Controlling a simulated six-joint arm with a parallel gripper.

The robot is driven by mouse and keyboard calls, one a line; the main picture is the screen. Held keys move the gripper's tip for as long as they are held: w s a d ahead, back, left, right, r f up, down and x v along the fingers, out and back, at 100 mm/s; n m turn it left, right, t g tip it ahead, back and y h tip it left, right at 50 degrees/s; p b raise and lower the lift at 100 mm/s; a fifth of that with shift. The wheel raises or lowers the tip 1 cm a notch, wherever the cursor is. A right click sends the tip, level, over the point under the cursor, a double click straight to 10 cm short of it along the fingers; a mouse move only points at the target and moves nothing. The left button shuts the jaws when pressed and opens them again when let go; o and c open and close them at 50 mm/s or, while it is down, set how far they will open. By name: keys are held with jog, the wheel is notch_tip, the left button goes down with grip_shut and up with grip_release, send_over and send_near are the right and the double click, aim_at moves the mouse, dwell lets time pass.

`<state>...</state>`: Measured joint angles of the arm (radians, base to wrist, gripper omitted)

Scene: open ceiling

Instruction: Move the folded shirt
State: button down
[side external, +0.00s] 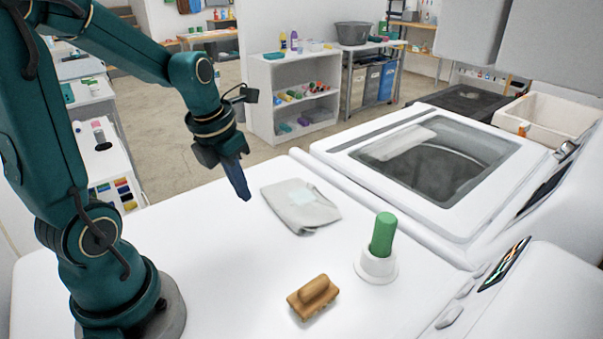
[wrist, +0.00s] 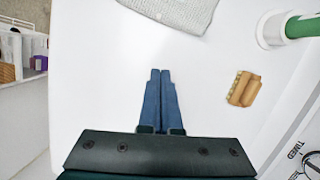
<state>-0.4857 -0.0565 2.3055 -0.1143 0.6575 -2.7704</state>
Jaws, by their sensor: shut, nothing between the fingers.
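The folded shirt (side external: 300,205) is light grey and lies flat on the white machine top, with a pale patch on its upper face.
A wooden brush (side external: 313,297) and a green cylinder in a white holder (side external: 377,268) stand on the same white top. A washer with a glass lid (side external: 440,155) is behind, with a white basin (side external: 545,120) beyond it. The white top around the shirt is clear.

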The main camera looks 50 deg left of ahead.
aim_at(284, 204)
jog(key=x, duration=0.8)
jog(key=shift+d, duration=0.15)
jog(key=shift+w+f, duration=0.1)
jog(key=shift+f, duration=0.55)
jog(key=shift+w+a, duration=0.25)
jog(key=shift+w, duration=0.75)
jog(key=shift+w+a, duration=0.3)
jog(key=shift+w, duration=0.7)
jog(key=shift+w+a+r, duration=0.1)
jog(key=shift+w+a, duration=0.1)
jog(key=shift+w, duration=0.75)
jog(key=shift+w+a, duration=0.2)
jog(key=shift+w, duration=0.8)
